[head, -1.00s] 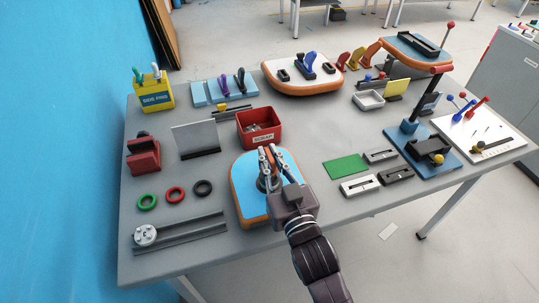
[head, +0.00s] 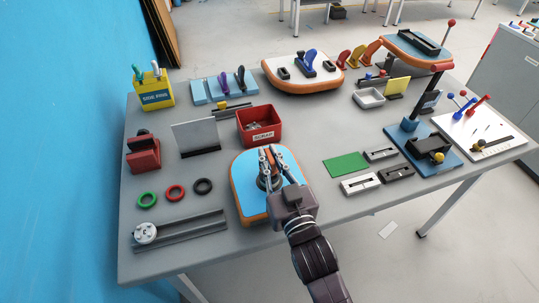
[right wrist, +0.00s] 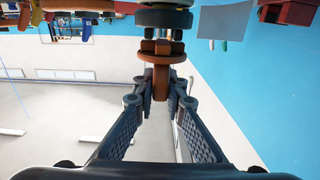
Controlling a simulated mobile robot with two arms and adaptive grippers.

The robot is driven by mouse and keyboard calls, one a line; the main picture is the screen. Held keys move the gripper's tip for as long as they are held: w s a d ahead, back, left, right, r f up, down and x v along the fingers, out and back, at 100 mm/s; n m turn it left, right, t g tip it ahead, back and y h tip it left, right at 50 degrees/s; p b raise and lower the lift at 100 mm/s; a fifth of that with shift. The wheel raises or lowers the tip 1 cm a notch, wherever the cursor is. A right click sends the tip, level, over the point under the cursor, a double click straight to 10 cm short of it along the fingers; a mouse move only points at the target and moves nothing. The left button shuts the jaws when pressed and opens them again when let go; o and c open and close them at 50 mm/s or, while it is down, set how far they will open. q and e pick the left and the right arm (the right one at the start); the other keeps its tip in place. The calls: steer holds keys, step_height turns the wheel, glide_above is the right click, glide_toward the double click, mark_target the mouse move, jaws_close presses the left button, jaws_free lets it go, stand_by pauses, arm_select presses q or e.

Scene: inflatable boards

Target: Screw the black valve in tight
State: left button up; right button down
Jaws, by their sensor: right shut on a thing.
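The valve (head: 266,184) shows as a dark round fitting on the small blue inflatable board (head: 245,177) with an orange rim, at the table's near edge. My right gripper (head: 271,152) is over this board, and its fingers hide part of the valve. In the right wrist view, my right gripper's fingers (right wrist: 160,98) are closed from both sides on an orange-brown stem with a round flange (right wrist: 160,58), which I take as the valve's upper part. Dark discs (right wrist: 165,17) sit beyond it in line. I cannot tell how deep the valve sits. My left gripper is out of view.
A red scrap bin (head: 259,139) stands just behind the board. Green, red and black rings (head: 175,193) and a rail (head: 180,232) lie to the left. A green plate (head: 346,164) and grey blocks lie to the right. Bare tabletop separates them from the board.

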steer(key=shift+f+b, duration=0.35)
steer(key=shift+f, duration=0.2)
steer(key=c, duration=1.9)
jaws_free()
steer(key=v, duration=1.2)
